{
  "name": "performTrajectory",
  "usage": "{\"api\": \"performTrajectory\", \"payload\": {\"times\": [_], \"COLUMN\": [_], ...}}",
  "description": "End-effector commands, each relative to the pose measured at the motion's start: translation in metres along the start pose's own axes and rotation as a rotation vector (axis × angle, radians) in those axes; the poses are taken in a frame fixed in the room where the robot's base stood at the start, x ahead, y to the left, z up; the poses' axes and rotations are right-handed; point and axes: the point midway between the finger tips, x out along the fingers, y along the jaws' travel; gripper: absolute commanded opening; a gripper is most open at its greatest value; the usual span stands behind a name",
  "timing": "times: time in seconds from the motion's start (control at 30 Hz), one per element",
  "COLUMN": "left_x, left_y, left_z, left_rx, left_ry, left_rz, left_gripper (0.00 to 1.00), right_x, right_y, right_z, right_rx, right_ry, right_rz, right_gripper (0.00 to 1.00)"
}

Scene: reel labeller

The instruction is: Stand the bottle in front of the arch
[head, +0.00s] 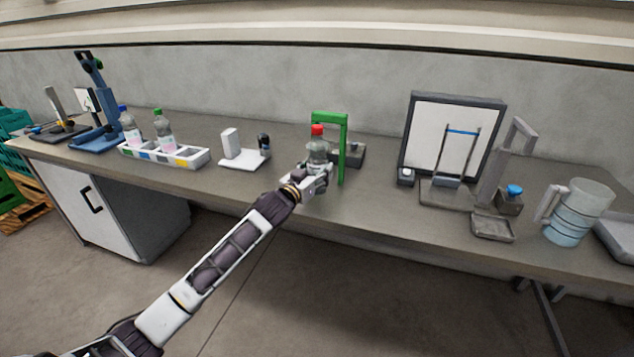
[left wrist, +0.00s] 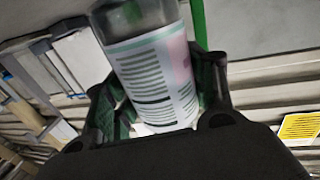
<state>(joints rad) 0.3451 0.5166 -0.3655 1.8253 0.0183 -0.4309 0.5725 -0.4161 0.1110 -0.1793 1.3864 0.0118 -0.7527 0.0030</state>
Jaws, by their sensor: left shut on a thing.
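A clear bottle with a red cap (head: 317,146) stands about upright at the green arch (head: 343,135), on the near left side of it. My left gripper (head: 318,180) is shut on the bottle's lower part. In the left wrist view the bottle (left wrist: 155,75) with its printed white and pink label sits between the dark fingers of my left gripper (left wrist: 160,115). A green post of the arch (left wrist: 199,25) shows right behind it. The fingers hide the bottle's base, so I cannot tell whether it touches the bench. My right gripper is not in view.
On the bench (head: 250,190), a white rack (head: 190,158) with a blue-capped and a green-capped bottle stands left, beside a white stand (head: 240,155). A framed white panel (head: 450,135), a grey tray (head: 492,227) and a jug (head: 577,212) stand right.

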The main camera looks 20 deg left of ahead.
Motion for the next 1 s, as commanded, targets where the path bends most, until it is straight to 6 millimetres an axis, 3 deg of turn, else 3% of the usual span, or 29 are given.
{"api": "performTrajectory", "payload": {"times": [0.27, 0.47, 0.7, 1.0], "left_x": [0.0, 0.0, 0.0, 0.0], "left_y": [0.0, 0.0, 0.0, 0.0], "left_z": [-0.002, 0.014, 0.034, 0.035], "left_rx": [0.001, 0.001, 0.001, 0.001], "left_ry": [0.004, 0.002, 0.003, 0.004], "left_rz": [0.0, 0.0, 0.0, 0.001], "left_gripper": [0.14, 0.14, 0.14, 0.14], "right_x": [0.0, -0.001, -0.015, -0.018], "right_y": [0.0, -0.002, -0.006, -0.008], "right_z": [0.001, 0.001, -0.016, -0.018], "right_rx": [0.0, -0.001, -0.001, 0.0], "right_ry": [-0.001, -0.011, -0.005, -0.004], "right_rz": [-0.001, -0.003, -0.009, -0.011], "right_gripper": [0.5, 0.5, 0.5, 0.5]}}
